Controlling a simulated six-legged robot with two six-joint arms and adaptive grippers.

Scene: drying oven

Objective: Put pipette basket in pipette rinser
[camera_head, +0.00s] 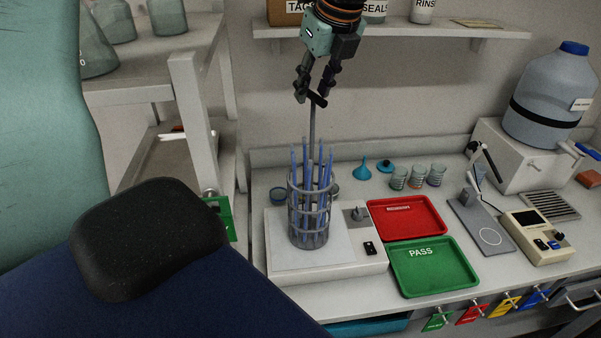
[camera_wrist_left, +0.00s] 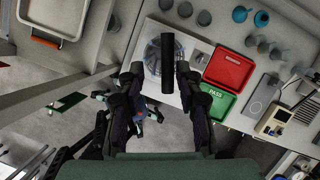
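The pipette basket (camera_head: 309,223) is a grey ringed cage holding several blue pipettes, upright over the white panel of a benchtop unit (camera_head: 336,268). I cannot tell whether its base rests on the panel. A thin rod rises from it to a black cross handle (camera_head: 317,98), which also shows in the wrist view (camera_wrist_left: 168,62). My left gripper (camera_head: 314,96) points down at the handle. In the wrist view its fingers (camera_wrist_left: 159,76) stand apart either side of the handle, with a gap visible. I cannot pick out a separate pipette rinser. My right gripper is not in view.
A red tray (camera_head: 407,222) and a green PASS tray (camera_head: 436,268) lie right of the unit. Small beakers (camera_head: 416,177), a blue funnel (camera_head: 360,170) and a large carboy (camera_head: 551,100) stand behind. A shelf (camera_head: 400,32) with boxes and bottles is on the wall near my gripper.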

